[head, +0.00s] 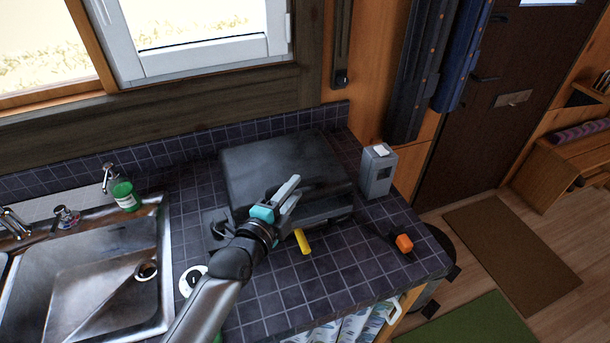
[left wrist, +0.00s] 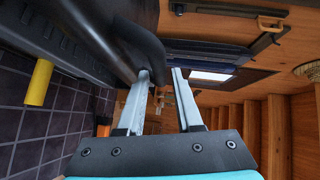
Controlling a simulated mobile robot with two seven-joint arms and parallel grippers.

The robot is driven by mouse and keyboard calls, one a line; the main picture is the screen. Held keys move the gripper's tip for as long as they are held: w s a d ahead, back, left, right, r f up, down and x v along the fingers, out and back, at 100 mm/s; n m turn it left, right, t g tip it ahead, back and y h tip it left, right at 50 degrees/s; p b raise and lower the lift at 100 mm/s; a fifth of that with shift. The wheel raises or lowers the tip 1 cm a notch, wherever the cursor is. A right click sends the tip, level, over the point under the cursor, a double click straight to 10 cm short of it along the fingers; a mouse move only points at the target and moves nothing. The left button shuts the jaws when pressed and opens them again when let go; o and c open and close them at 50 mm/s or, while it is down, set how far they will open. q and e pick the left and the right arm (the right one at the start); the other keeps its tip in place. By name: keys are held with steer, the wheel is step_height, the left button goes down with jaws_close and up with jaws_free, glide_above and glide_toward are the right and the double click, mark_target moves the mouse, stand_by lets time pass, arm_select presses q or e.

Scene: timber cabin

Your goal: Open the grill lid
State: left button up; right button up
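The dark grey grill (head: 275,160) stands on the tiled counter against the back wall, and its lid looks shut. My left gripper (head: 292,192) is over the grill's front part in the head view and hides some of it. In the left wrist view my left gripper (left wrist: 160,72) has its two fingers apart with nothing seen between them. There, a dark curved part of the grill (left wrist: 140,45), perhaps its handle, meets or overlaps one fingertip; I cannot tell if they touch. My right gripper is not in view.
A yellow cylinder (head: 302,241) lies in front of the grill, and an orange-ended item (head: 403,243) is nearer the counter's right end. A grey box (head: 377,170) stands right of the grill. A sink (head: 100,260) and green soap bottle (head: 124,193) are at left.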

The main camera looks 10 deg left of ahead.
mark_target(305, 177)
arm_select(q)
steer(key=shift+x, duration=3.1)
jaws_close()
